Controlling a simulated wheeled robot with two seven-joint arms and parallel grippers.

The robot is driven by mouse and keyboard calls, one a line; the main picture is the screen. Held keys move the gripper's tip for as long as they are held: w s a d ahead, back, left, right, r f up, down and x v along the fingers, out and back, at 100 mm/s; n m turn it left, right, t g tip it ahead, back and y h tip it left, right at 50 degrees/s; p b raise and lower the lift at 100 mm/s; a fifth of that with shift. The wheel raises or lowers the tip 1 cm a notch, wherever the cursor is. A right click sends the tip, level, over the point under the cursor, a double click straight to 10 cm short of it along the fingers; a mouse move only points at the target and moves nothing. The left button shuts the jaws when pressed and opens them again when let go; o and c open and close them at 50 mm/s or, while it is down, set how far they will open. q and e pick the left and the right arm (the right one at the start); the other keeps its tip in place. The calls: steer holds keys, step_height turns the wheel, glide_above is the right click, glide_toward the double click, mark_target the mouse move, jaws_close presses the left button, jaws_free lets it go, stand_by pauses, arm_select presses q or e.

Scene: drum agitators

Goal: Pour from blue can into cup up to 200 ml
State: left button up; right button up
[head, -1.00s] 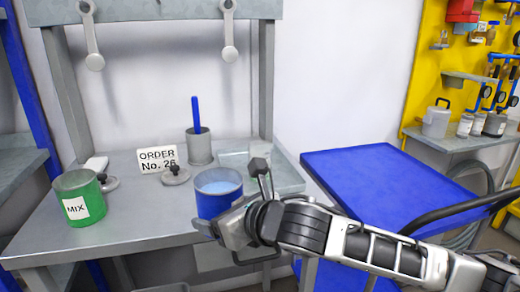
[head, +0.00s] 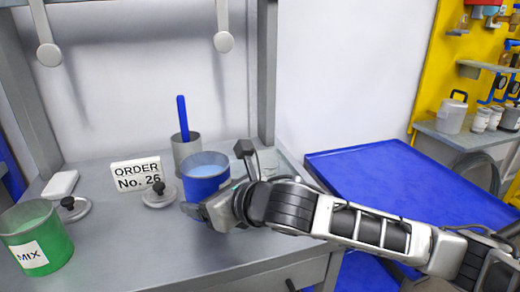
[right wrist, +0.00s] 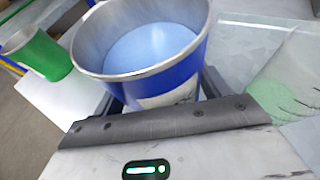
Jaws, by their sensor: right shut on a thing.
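The blue can (head: 206,178) is open-topped and holds light blue liquid. My right gripper (head: 197,212) is shut on it, and the can looks upright or nearly so. It also fills the top middle of the right wrist view (right wrist: 160,85). Whether its base touches the bench is hidden. A grey metal cup (head: 187,147) with a blue stick in it stands just behind the can. A clear, see-through object (head: 268,160) is partly hidden behind my right wrist; I cannot tell its exact shape. My left gripper is not in view.
A green can marked MIX (head: 36,240) stands at the bench's left front. A blue table (head: 400,185) stands right. The bench front (head: 150,235) is clear.

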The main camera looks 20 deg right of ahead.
steer(key=shift+r, duration=0.15)
steer(key=shift+d+m+y+b, duration=0.1)
steer(key=shift+m+y+b, duration=0.2)
steer(key=shift+b, duration=0.2)
steer(key=shift+d+r+m+b, duration=0.2)
steer(key=shift+m+b, duration=0.1)
steer(key=shift+b, duration=0.25)
steer(key=shift+r+m+y+b, duration=0.25)
steer(key=shift+m+y+b, duration=0.05)
steer(key=shift+y+b, duration=0.15)
steer(key=shift+w+d+r+m+y+b, duration=0.15)
steer(key=shift+d+r+m+y+b, duration=0.3)
steer(key=shift+b, duration=0.3)
steer(key=shift+f+b, duration=0.25)
steer(key=shift+b, duration=0.25)
steer(key=shift+r+m, duration=0.25)
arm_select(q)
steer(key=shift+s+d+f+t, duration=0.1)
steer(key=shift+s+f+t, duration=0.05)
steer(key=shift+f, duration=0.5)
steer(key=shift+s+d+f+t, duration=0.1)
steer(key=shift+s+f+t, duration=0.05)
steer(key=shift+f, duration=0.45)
arm_select(e)
steer(key=shift+f, duration=0.1)
